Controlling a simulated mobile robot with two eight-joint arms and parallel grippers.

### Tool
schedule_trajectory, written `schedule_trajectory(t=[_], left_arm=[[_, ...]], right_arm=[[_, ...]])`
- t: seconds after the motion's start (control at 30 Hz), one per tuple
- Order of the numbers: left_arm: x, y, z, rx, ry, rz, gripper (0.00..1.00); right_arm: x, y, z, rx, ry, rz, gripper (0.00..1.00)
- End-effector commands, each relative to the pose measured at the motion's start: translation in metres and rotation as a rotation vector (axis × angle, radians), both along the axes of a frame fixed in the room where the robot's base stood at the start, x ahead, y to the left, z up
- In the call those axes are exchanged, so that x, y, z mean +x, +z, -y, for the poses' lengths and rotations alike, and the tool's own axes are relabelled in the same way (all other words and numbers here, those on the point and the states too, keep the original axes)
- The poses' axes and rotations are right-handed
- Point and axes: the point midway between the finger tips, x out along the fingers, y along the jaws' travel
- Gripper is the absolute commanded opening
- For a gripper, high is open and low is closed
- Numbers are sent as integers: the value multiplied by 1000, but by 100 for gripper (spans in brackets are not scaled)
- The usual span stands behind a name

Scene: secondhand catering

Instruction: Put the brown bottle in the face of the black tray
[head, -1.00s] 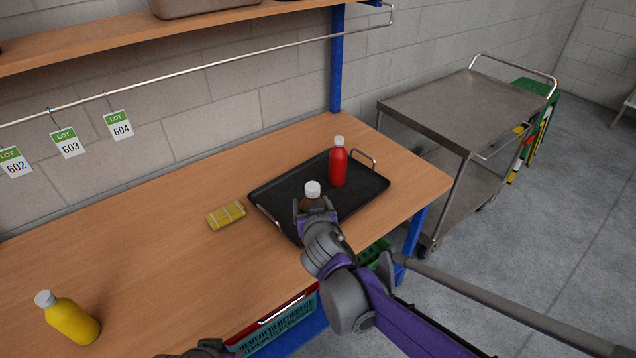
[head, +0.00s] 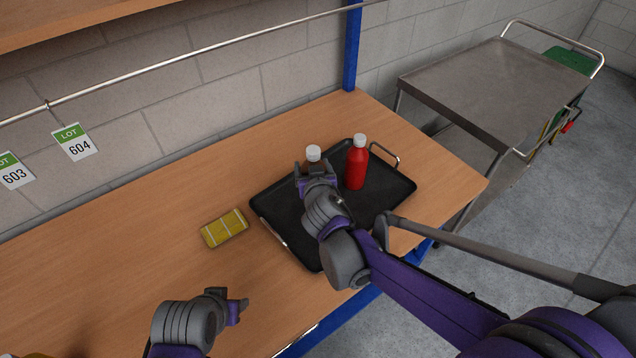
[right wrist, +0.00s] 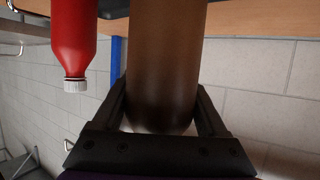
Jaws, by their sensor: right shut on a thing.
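The brown bottle (head: 314,166) with a white cap is upright at the back left part of the black tray (head: 275,213). My right gripper (head: 316,177) is shut on it from the front and hides its lower part. In the right wrist view the brown bottle (right wrist: 165,60) fills the space between the two fingers (right wrist: 163,105). Its base is out of sight, so I cannot tell whether it touches the tray. My left gripper (head: 236,303) is low over the table's front, away from the tray; its finger gap is unclear.
A red bottle (head: 356,166) stands on the tray just right of the brown one; it also shows in the right wrist view (right wrist: 73,40). A yellow sponge-like block (head: 225,228) lies left of the tray on the wooden table (head: 130,240). A metal trolley (head: 500,85) stands right.

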Motion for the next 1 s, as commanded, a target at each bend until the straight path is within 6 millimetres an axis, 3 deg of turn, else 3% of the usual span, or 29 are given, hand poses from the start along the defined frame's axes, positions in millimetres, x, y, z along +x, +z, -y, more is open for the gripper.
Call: schedule_trajectory(t=[0.47,0.83,0.87,0.97,1.0], left_arm=[[-2,-10,0,0,0,-4,50],[-2,-12,0,0,0,-5,50],[-2,-11,0,0,0,-5,50],[-2,-11,0,0,0,-4,50],[-2,-11,0,0,0,-4,50]], right_arm=[[0,-55,0,0,-1,0,15],[0,-59,0,0,-1,0,15],[0,-59,0,0,-1,0,81],[0,-58,0,0,-1,0,99],[0,-58,0,0,-1,0,100]])
